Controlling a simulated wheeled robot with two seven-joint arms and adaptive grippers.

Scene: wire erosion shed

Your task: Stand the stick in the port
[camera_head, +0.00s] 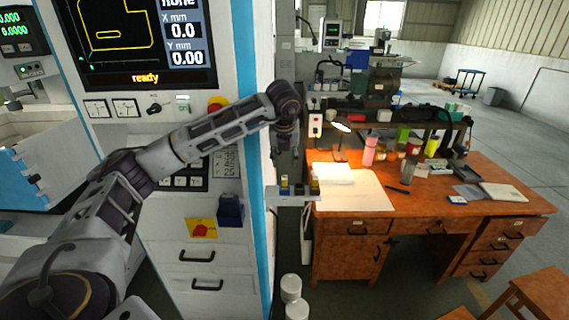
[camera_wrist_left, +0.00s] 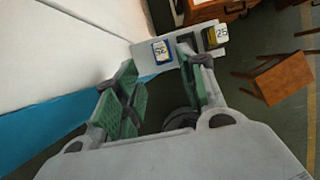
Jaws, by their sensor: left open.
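A light grey ledge (camera_head: 292,196) juts out beside the machine's blue edge; it also shows in the left wrist view (camera_wrist_left: 144,60). On it stands a small blue piece with a white numbered label (camera_wrist_left: 161,51), which looks like a stick. A black and yellow piece with a white label (camera_wrist_left: 214,37) is farther right. A dark patch (camera_wrist_left: 186,39) lies between them; I cannot tell whether it is the port. My left gripper (camera_wrist_left: 159,66) is open, its green-padded fingers either side of the blue piece in view, with no clear contact. In the head view it hangs above the ledge (camera_head: 287,158). My right gripper is not in view.
The machine's panel (camera_head: 222,90) and drawers stand close to the left of the ledge. A wooden desk (camera_head: 440,205) with bottles, papers and a lit lamp (camera_head: 341,128) is to the right. Stools (camera_head: 535,295) stand at lower right. White cylinders (camera_head: 291,288) stand below the ledge.

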